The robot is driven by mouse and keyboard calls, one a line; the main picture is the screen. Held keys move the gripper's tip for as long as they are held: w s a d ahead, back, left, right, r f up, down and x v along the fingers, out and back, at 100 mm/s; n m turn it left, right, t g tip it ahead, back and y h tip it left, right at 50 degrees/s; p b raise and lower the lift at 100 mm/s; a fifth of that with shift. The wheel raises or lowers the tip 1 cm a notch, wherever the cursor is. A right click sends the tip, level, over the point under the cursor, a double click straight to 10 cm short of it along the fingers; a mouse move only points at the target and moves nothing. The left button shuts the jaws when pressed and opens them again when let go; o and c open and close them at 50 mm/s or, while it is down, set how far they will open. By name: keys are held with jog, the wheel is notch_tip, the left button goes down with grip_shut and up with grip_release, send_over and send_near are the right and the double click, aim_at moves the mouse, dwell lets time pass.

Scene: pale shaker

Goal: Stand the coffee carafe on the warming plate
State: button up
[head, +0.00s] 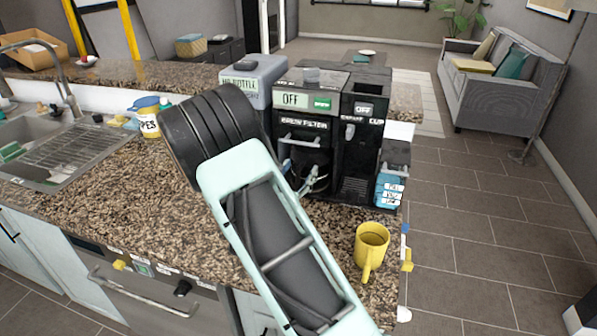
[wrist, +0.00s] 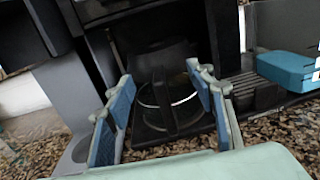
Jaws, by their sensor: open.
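The black coffee machine (head: 330,100) stands at the back of the counter. In the wrist view the coffee carafe (wrist: 182,93), dark glass with a pale band, is inside the machine's bay. Its black handle (wrist: 160,105) faces me. It looks upright over the dark warming plate (wrist: 195,127), though its base is partly hidden by the handle. My gripper (head: 308,180) is at the bay's front. In the wrist view my gripper (wrist: 162,108) is open, its blue-padded fingers on either side of the handle, with gaps visible. In the head view my arm and gripper mostly hide the carafe.
A yellow mug (head: 371,240) stands at the counter's right edge. Blue packets (head: 390,190) sit right of the machine and a grey container (head: 254,78) left of it. A wipes tub (head: 146,120) and the sink (head: 60,150) are at left.

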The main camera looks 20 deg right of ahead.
jog(key=shift+s+a, duration=0.1)
jog(key=shift+v, duration=3.4)
jog(key=shift+s, duration=0.1)
